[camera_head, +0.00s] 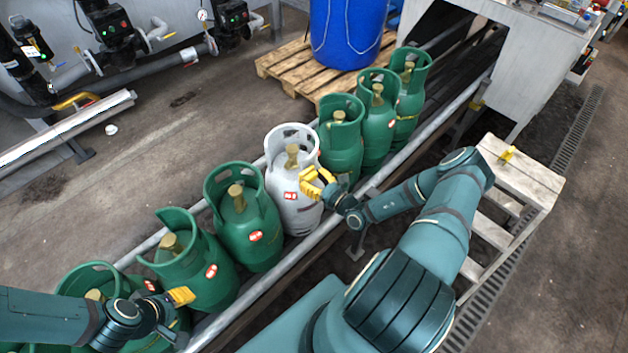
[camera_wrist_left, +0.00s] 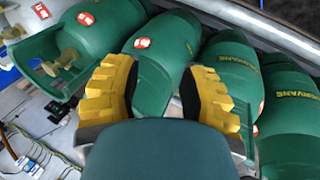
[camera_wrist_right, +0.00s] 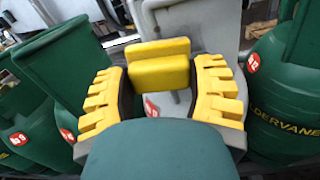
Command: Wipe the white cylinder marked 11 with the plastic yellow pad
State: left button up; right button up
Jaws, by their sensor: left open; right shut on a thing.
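The white cylinder (camera_head: 297,213) stands upright in the row of green cylinders on the conveyor. Its red label is too small to read in the head view and partly hidden in the right wrist view, where its grey-white body (camera_wrist_right: 205,38) is behind the pad. My right gripper (camera_head: 318,183) is shut on the yellow pad (camera_wrist_right: 160,73), held between its ridged yellow fingers. The pad is at the cylinder's upper right side; I cannot tell whether they touch. My left gripper (camera_head: 178,299) is open and empty beside a green cylinder at the lower left; its spread fingers show in the left wrist view (camera_wrist_left: 160,92).
Green cylinders stand close on both sides of the white one, such as this one (camera_head: 247,230) and this one (camera_head: 342,140). A metal rail (camera_head: 300,252) runs along the conveyor. A wooden stand (camera_head: 527,176) is at the right. A blue barrel (camera_head: 345,35) stands on a pallet (camera_head: 283,68) behind.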

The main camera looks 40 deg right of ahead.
aim_at(314, 165)
jog(key=shift+w, duration=0.1)
jog(key=shift+w+d+b, duration=0.2)
jog(key=shift+d+b, duration=0.25)
jog(key=shift+d, duration=0.95)
jog(key=shift+w+d+b, duration=0.15)
jog(key=shift+d+b, duration=0.3)
jog(key=shift+d, duration=1.25)
jog(key=shift+a, duration=0.1)
jog(key=shift+a+r+p, duration=0.15)
jog(key=shift+a+p, duration=0.55)
jog(key=shift+a, duration=0.15)
jog(key=shift+s+a+p, duration=0.15)
jog(key=shift+a+p, duration=0.45)
jog(key=shift+a, duration=0.5)
jog(key=shift+s+a+p, duration=0.1)
jog(key=shift+a+p, duration=0.45)
jog(key=shift+a, duration=0.55)
